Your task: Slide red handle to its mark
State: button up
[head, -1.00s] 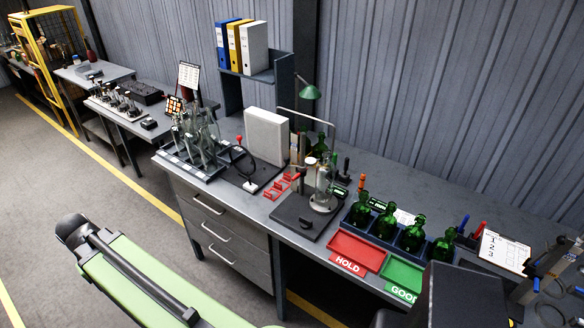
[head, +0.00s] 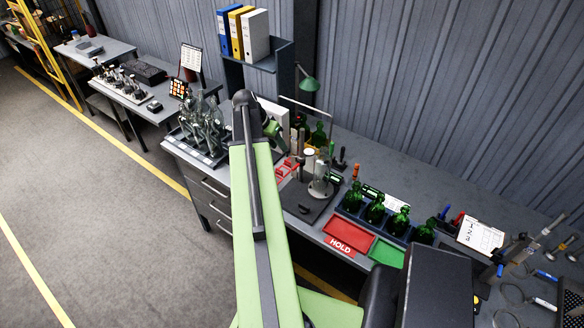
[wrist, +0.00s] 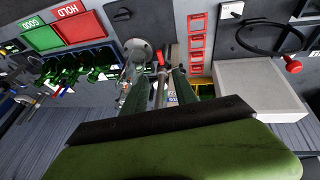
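In the wrist view a small red piece (wrist: 161,57) shows at the top of an upright grey post (wrist: 162,90), between and beyond the fingers of my gripper (wrist: 155,80). A red knob (wrist: 293,66) sits at the end of a black loop at the right. I cannot tell for sure which is the red handle, and I make out no mark. My gripper's dark green fingers stand apart with no visible contact. In the head view my gripper (head: 272,132) is above the bench by the white block; my arm hides the loop's knob.
A red rack (wrist: 197,45) lies beside the post. A glass bottle (head: 320,182) stands on the black fixture plate (head: 303,205). Red HOLD (head: 349,236) and green (head: 386,253) trays and several green bottles stand to the right. The white block (wrist: 255,90) is close to my gripper.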

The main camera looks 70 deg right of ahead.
jog(key=b, duration=1.1)
send_near(298, 165)
notch_tip(298, 165, down, 6)
jog(key=shift+s+d+f+b, duration=0.35)
jog(key=shift+s+f+b, duration=0.15)
jog(key=shift+f+b, duration=0.1)
jog(key=shift+r, duration=0.1)
grip_shut()
